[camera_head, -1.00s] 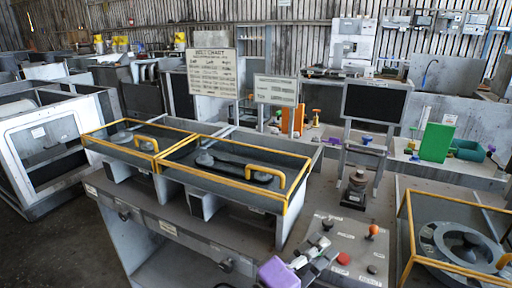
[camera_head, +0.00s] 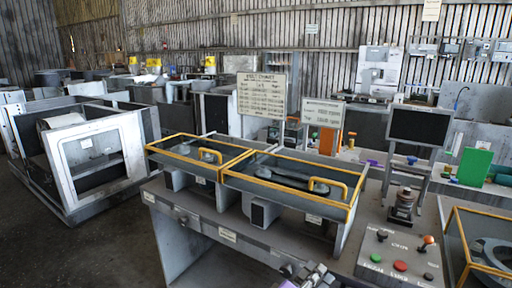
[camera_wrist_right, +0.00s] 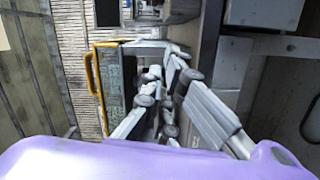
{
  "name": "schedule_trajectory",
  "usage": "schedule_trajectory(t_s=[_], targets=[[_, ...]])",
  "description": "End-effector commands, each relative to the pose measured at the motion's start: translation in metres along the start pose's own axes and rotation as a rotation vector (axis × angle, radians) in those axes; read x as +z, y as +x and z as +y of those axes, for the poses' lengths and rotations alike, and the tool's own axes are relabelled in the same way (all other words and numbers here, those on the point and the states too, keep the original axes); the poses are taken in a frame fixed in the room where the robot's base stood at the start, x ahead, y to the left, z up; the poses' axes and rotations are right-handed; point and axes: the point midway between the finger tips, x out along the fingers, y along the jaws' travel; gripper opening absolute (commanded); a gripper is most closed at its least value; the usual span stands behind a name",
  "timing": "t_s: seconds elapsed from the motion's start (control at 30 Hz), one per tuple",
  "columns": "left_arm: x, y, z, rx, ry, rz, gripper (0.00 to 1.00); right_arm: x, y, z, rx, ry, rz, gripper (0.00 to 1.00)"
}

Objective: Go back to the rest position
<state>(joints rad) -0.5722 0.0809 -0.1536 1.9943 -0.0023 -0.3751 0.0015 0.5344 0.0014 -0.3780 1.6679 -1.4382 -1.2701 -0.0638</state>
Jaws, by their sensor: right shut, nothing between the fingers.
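My right gripper (camera_head: 318,273) shows at the bottom edge of the head view, small and partly cut off, in front of the workbench (camera_head: 255,248). It is shut and empty. In the right wrist view its grey links and fingers (camera_wrist_right: 155,88) come together beyond my purple wrist, with a yellow-handled frame (camera_wrist_right: 96,80) behind them. My left gripper does not show in the head view.
Two yellow-rimmed bins (camera_head: 290,180) stand on the bench. A control panel (camera_head: 400,258) with buttons and levers is right of my right gripper. A black screen (camera_head: 420,126) stands behind it. Open floor (camera_head: 80,250) lies at the left.

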Motion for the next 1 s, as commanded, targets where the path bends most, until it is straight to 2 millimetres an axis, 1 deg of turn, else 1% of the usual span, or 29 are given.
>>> schedule_trajectory(t_s=[0.03,0.07,0.1,0.13,0.17,0.2,0.23,0.27,0.3,0.37,0.4,0.47,0.5,0.57,0.6,0.67,0.7,0.8,0.9,1.0], targets=[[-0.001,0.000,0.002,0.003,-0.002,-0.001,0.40,0.000,0.000,-0.019,-0.078,0.026,0.044,0.00],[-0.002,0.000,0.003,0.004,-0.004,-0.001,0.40,-0.002,-0.001,-0.031,-0.130,0.048,0.074,0.00],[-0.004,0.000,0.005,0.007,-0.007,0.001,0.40,-0.002,-0.005,-0.049,-0.202,0.079,0.112,0.00],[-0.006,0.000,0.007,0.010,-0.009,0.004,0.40,0.000,-0.009,-0.063,-0.259,0.106,0.138,0.00],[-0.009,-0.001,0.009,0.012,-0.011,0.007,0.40,0.002,-0.014,-0.077,-0.318,0.138,0.163,0.00],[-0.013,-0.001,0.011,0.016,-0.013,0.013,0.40,0.008,-0.024,-0.096,-0.401,0.184,0.194,0.00],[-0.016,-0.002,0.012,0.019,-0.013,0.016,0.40,0.013,-0.032,-0.109,-0.464,0.225,0.215,0.00],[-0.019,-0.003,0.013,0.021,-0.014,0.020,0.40,0.020,-0.042,-0.122,-0.526,0.271,0.232,0.00],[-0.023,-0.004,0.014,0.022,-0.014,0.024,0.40,0.032,-0.056,-0.138,-0.611,0.339,0.249,0.00],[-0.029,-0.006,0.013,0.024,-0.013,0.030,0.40,0.053,-0.081,-0.155,-0.728,0.455,0.261,0.00],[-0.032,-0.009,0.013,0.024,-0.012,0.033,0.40,0.069,-0.097,-0.163,-0.794,0.536,0.260,0.00],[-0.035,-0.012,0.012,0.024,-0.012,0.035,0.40,0.094,-0.119,-0.169,-0.875,0.653,0.244,0.00],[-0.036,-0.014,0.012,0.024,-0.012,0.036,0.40,0.113,-0.133,-0.172,-0.917,0.726,0.224,0.00],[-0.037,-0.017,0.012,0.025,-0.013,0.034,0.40,0.143,-0.153,-0.172,-0.967,0.829,0.183,0.00],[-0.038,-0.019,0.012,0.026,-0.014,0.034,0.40,0.165,-0.165,-0.172,-0.990,0.888,0.149,0.00],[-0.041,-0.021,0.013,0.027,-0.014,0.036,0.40,0.198,-0.183,-0.171,-1.016,0.954,0.091,0.00],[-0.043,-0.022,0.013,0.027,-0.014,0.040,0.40,0.220,-0.194,-0.172,-1.028,0.981,0.051,0.00],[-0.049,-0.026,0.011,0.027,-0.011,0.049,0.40,0.268,-0.220,-0.176,-1.047,0.986,-0.044,0.00],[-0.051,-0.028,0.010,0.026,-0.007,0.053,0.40,0.301,-0.238,-0.181,-1.055,0.961,-0.101,0.00],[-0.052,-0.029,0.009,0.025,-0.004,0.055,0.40,0.316,-0.249,-0.183,-1.062,0.948,-0.130,0.00]])
